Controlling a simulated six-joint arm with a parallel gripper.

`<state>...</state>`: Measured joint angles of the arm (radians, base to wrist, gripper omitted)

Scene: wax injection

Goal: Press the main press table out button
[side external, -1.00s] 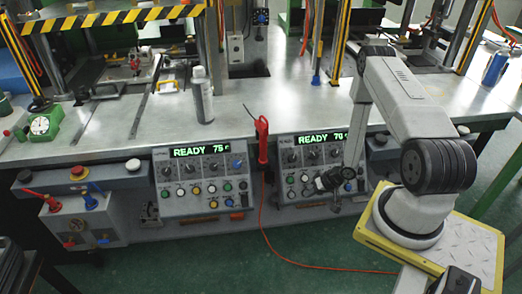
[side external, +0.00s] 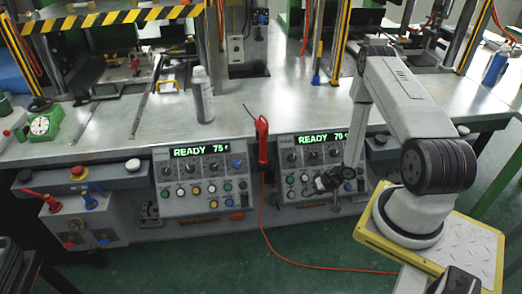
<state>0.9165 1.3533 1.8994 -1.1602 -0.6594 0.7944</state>
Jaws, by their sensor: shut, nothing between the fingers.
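My gripper (side external: 322,184) is at the front of the right control panel (side external: 290,184), with its dark fingers shut and empty, close to the lower row of buttons. The arm and gripper hide part of that panel's right side. I cannot tell whether the fingertips touch a button. The left control panel (side external: 178,207) has several knobs and coloured buttons. Both displays read READY, the left one 75 and the right one about 70. The button labels are too small to read, so I cannot tell which button is table out.
A red-handled tool (side external: 262,140) hangs between the panels, with an orange cable on the floor. A side box (side external: 80,222) with red and blue levers is at the left.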

